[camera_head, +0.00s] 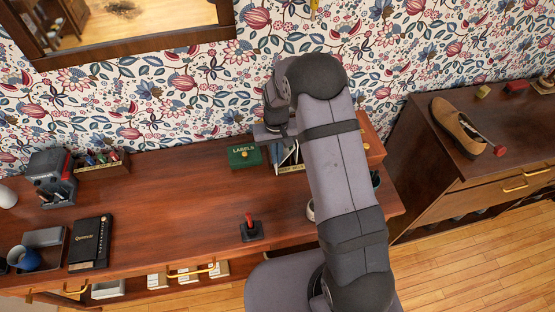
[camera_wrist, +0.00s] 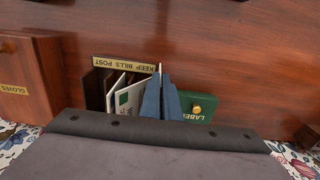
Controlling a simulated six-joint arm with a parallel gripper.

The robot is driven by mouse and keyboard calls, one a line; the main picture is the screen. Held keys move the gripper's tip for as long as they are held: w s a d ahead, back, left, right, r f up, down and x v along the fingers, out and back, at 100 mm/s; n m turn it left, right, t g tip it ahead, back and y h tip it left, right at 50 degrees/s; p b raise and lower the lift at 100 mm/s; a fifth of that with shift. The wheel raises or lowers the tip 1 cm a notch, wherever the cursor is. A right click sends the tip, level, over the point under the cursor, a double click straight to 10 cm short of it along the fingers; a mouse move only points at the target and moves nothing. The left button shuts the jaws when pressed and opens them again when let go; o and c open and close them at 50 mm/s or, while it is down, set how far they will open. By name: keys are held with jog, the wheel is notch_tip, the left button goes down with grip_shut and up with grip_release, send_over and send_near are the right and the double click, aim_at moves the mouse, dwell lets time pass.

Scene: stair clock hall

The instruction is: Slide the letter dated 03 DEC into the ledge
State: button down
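A letter rack with a "KEEP BILLS POST" label (camera_wrist: 123,65) stands on the desk and holds several envelopes and cards. A white envelope with a green mark (camera_wrist: 128,98) leans in it; I cannot read a 03 DEC date on any letter. My gripper (camera_wrist: 161,90) is at the rack, its two blue fingers close together beside the white envelope. A thin white edge shows between the fingertips; I cannot tell whether they grip it. In the head view my arm partly hides the rack (camera_head: 290,168). I cannot make out the ledge.
A green LABELS box (camera_head: 243,156) stands just left of the rack in the head view. A joystick (camera_head: 251,229), a black notebook (camera_head: 90,242) and a coffee machine (camera_head: 52,177) are on the desk. A shoe (camera_head: 457,127) is on the right cabinet.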

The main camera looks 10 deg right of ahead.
jog(key=shift+w+b, duration=0.45)
jog(key=shift+w, duration=1.55)
jog(key=shift+f, duration=0.25)
jog(key=shift+f+b, duration=0.15)
jog(key=shift+b, duration=0.15)
jog(key=c, duration=1.5)
grip_release()
jog(key=shift+c, duration=0.2)
jog(key=shift+r+p, duration=2.35)
jog(key=shift+r, duration=1.15)
